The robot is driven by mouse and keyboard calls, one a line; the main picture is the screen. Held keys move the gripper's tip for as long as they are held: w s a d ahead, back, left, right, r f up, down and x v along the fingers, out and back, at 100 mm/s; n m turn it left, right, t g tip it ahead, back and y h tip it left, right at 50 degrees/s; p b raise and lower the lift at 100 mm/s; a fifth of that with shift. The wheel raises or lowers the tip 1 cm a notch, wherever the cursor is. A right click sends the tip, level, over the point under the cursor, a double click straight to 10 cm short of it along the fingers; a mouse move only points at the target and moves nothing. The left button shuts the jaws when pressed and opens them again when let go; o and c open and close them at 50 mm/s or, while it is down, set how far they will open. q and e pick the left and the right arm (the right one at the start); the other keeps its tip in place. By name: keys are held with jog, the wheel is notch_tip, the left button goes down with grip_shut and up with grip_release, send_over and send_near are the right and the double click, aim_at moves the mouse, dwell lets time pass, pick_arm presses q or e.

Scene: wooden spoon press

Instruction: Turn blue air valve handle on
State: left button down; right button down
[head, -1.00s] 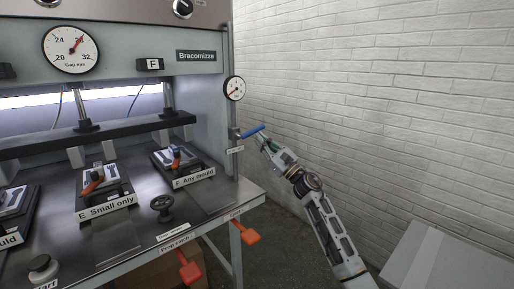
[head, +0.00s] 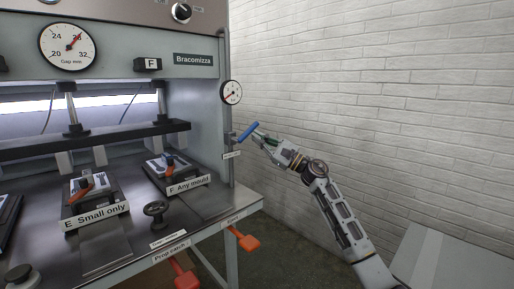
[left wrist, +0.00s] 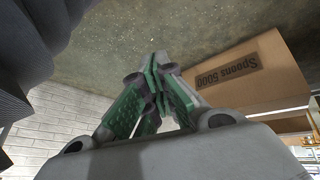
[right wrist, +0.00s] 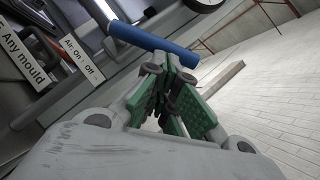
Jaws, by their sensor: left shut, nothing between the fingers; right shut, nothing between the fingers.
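The blue air valve handle (head: 248,132) sticks out at the right side of the press, below a small gauge, tilted up to the right. In the right wrist view the blue handle (right wrist: 152,42) lies across the top, beside an "Air: On / Off" label (right wrist: 78,60). My right gripper (head: 265,141) is shut and empty. Its fingertips (right wrist: 170,66) are at the handle's underside, close to or touching it; I cannot tell which. My left gripper (left wrist: 157,68) is shut and empty above the floor, seen only in the left wrist view.
The press bench (head: 215,205) fills the left, with moulds, a black handwheel (head: 156,210) and orange pedals or levers (head: 246,241) at its front. A white brick wall (head: 380,90) stands behind my right arm. A cardboard box (left wrist: 250,75) is near my left gripper.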

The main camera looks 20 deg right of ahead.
aim_at(256, 126)
pick_arm(q)
notch_tip(256, 126, down, 5)
jog(key=t+b, duration=0.1)
jog(key=b, duration=0.1)
pick_arm(e)
jog(key=r+n+g, duration=0.1)
jog(key=n, duration=0.2)
jog(key=r+n+g, duration=0.2)
jog(key=a+r+n+g, duration=0.1)
jog(key=n+g, duration=0.1)
jog(key=n, duration=0.1)
jog(key=shift+s+a+r+n, duration=0.1)
jog(key=shift+s+r+n, duration=0.15)
jog(key=shift+n, duration=0.05)
pick_arm(q)
jog(key=shift+g, duration=0.5)
jog(key=shift+r+p, duration=1.2)
jog(key=shift+r, duration=1.3)
pick_arm(e)
jog(key=shift+s+a+r+n+g+h, duration=0.15)
jog(key=shift+a+r+n+g+h, duration=0.25)
jog(key=shift+n, duration=0.45)
jog(key=shift+s+a+r+n+g+h, duration=0.15)
jog(key=shift+a+r+n+g+h, duration=0.3)
jog(key=shift+n, duration=0.4)
jog(key=shift+f, duration=0.1)
pick_arm(q)
jog(key=shift+w, duration=0.1)
